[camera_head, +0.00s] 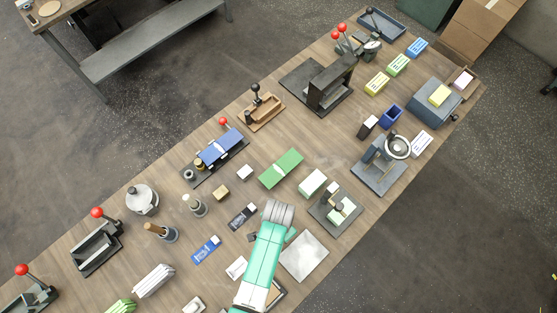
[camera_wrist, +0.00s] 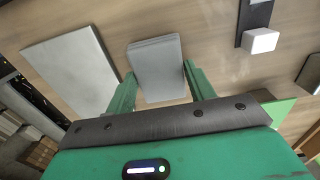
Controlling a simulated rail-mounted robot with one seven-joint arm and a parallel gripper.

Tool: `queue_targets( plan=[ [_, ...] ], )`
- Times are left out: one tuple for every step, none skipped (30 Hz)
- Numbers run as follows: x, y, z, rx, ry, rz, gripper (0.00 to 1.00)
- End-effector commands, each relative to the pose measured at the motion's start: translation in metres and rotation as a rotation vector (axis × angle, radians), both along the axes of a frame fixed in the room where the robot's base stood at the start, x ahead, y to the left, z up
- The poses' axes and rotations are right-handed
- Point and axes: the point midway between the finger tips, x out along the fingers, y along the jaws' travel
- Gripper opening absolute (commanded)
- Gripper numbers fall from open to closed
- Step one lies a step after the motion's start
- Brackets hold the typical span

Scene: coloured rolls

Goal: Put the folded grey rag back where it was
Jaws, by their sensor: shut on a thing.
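The folded grey rag (camera_wrist: 157,62) shows in the wrist view as a flat, layered grey block. My gripper (camera_wrist: 160,78) has a green finger on each side of it and is shut on it. The rag's near end lies between the fingers and its far end sticks out beyond them. I cannot tell whether it touches the wooden table below. In the head view my own arm hides the rag and the fingertips.
A flat light grey plate (camera_head: 304,256) lies right of my arm; it also shows at the left in the wrist view (camera_wrist: 72,72). A dark stand with pale green blocks (camera_head: 338,210), a white-green box (camera_head: 312,182) and a dark packet (camera_head: 242,215) are close by.

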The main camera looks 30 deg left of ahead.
Motion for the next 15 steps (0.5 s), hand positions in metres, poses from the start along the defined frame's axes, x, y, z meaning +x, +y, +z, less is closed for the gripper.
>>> queue_targets(
  plan=[
    [0.0001, 0.0001, -0.0018, 0.000, 0.000, 0.000, 0.32],
    [0.0001, 0.0001, -0.0024, 0.000, 0.000, 0.000, 0.32],
    [0.0001, 0.0001, -0.0033, 0.000, 0.000, 0.000, 0.32],
    [0.0001, 0.0001, -0.0039, 0.000, 0.000, 0.000, 0.32],
    [0.0001, 0.0001, -0.0045, 0.000, 0.000, 0.000, 0.32],
    [0.0001, 0.0001, -0.0053, 0.000, 0.000, 0.000, 0.32],
    [0.0002, 0.0000, -0.0058, 0.000, 0.000, 0.000, 0.32],
    [0.0002, 0.0000, -0.0057, 0.000, 0.000, 0.000, 0.56],
    [0.0002, 0.0000, -0.0050, 0.000, 0.000, 0.000, 0.63],
    [0.0002, 0.0000, -0.0050, 0.000, 0.000, 0.000, 0.69],
    [0.0002, 0.0000, -0.0050, 0.000, 0.000, 0.000, 0.75],
    [0.0001, 0.0001, -0.0050, 0.000, 0.000, 0.000, 0.79],
    [0.0001, 0.0001, -0.0050, 0.000, 0.000, 0.000, 0.79],
    [0.0001, 0.0000, -0.0050, 0.000, 0.000, 0.000, 0.79],
    [0.0001, 0.0000, -0.0050, 0.000, 0.000, 0.000, 0.79]
  ],
)
